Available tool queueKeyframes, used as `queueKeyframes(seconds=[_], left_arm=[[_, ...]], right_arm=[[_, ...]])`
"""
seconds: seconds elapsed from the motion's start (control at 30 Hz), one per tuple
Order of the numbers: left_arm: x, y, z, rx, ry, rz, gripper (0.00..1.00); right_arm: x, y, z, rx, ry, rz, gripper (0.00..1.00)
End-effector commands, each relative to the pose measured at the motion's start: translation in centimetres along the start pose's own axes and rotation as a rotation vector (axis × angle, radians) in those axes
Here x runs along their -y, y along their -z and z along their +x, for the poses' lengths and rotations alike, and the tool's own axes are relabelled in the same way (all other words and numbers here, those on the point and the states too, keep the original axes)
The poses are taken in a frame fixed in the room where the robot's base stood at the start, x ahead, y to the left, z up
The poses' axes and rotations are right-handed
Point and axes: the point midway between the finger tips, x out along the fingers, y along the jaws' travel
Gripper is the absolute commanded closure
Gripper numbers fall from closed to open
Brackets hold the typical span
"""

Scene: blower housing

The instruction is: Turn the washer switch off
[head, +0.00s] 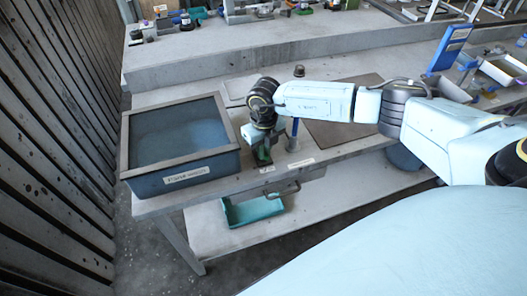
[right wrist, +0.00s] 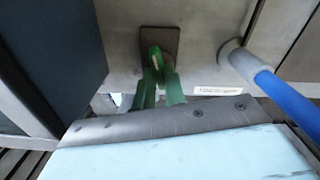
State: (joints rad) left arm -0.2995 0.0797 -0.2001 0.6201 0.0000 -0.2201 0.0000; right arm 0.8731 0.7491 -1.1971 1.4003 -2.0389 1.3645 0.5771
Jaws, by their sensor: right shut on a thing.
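The washer (head: 180,168) is a dark blue open-topped tank with a grey rim and a label on its front, at the left end of the bench. The switch (right wrist: 154,52) shows in the right wrist view as a small bright green lever on a dark square plate, just right of the tank's side. My right gripper (right wrist: 159,80) has green fingers closed around the lever, partly covering its lower part. In the head view my right gripper (head: 262,156) is at the bench's front edge, right of the tank; the switch is hidden there. My left gripper is not in view.
A blue-handled post (head: 293,134) stands close right of my right gripper; it also shows in the right wrist view (right wrist: 285,97). A green tray (head: 253,210) sits on the lower shelf. A slatted wall (head: 50,140) is at left.

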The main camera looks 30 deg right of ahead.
Motion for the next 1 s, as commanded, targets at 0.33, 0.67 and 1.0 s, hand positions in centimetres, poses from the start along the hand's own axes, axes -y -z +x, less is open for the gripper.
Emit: queueKeyframes(seconds=[0.33, 0.67, 1.0], left_arm=[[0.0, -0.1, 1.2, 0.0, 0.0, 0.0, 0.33], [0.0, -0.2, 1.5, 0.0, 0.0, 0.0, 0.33], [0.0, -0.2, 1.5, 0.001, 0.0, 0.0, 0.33]], right_arm=[[0.2, -0.2, -0.1, 0.004, 0.0, -0.205, 1.0], [0.2, -0.2, -0.2, 0.005, 0.001, -0.273, 1.0], [0.2, -0.2, -0.2, 0.005, 0.001, -0.278, 1.0]])
